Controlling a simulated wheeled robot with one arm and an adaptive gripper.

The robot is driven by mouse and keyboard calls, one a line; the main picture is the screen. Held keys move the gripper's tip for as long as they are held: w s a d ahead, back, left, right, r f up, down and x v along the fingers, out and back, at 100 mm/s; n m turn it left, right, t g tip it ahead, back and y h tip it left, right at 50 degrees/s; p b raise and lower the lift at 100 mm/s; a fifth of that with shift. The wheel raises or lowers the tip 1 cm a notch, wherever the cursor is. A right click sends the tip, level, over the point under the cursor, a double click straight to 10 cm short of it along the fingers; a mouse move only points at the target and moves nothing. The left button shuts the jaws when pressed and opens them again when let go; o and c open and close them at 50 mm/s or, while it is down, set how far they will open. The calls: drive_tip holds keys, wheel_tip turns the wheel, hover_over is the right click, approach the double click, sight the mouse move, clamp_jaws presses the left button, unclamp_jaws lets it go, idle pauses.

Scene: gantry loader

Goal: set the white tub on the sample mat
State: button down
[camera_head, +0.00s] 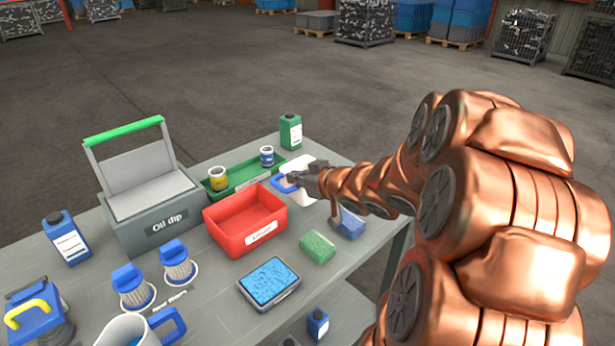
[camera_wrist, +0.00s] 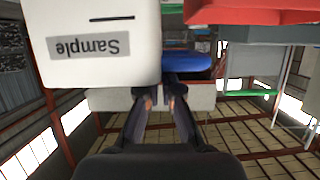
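The white tub (camera_head: 308,167) has a blue handle (camera_head: 283,184) on its left and is toward the table's far right, partly hidden by my gripper (camera_head: 297,178). In the wrist view, which is upside down, the tub (camera_wrist: 100,65) fills the upper left with a "Sample" label and a dark line. Its blue handle (camera_wrist: 187,63) is beside it, at my fingertips (camera_wrist: 165,92). The fingers are close together and look shut on the handle. Whether the tub touches the surface below is hidden. I cannot pick out the sample mat for certain.
A red bin (camera_head: 226,218) and a green tray (camera_head: 228,180) with two cans stand left of the tub. A green bottle (camera_head: 290,132) is behind. A green sponge (camera_head: 317,247), a blue block (camera_head: 350,224) and a blue pad in a frame (camera_head: 270,283) lie nearer.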

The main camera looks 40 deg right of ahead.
sight(292, 166)
drive_tip(key=shift+w+r+p, duration=0.1)
drive_tip(key=shift+w+p, duration=0.1)
drive_tip(key=shift+p, duration=0.55)
drive_tip(key=d+p, duration=0.1)
drive_tip(key=p, duration=0.2)
drive_tip(key=shift+w, duration=0.4)
drive_tip(key=shift+w+d+p, duration=0.25)
drive_tip(key=shift+d+p, duration=0.05)
drive_tip(key=shift+p, duration=0.55)
drive_tip(key=shift+w+d+f+p, duration=0.15)
drive_tip(key=shift+w+d+p, duration=0.25)
drive_tip(key=shift+d+p, duration=0.2)
drive_tip(key=shift+w+d+f+p, duration=0.15)
drive_tip(key=shift+w+d+p, duration=0.25)
drive_tip(key=shift+p, duration=0.2)
drive_tip(key=shift+w+d+f+p, duration=0.3)
drive_tip(key=shift+w+d+f, duration=0.5)
drive_tip(key=shift+w+d, duration=0.5)
drive_tip(key=shift+w+d+f+p, duration=0.25)
drive_tip(key=shift+w+d+f, duration=0.6)
drive_tip(key=shift+d, duration=0.7)
drive_tip(key=shift+w+d+f+p, duration=0.3)
drive_tip(key=shift+w+d+f, duration=0.4)
drive_tip(key=shift+w+d, duration=0.65)
drive_tip(key=shift+s+d+f, duration=0.1)
drive_tip(key=shift+s, duration=0.05)
drive_tip(key=c, duration=1.3)
unclamp_jaws()
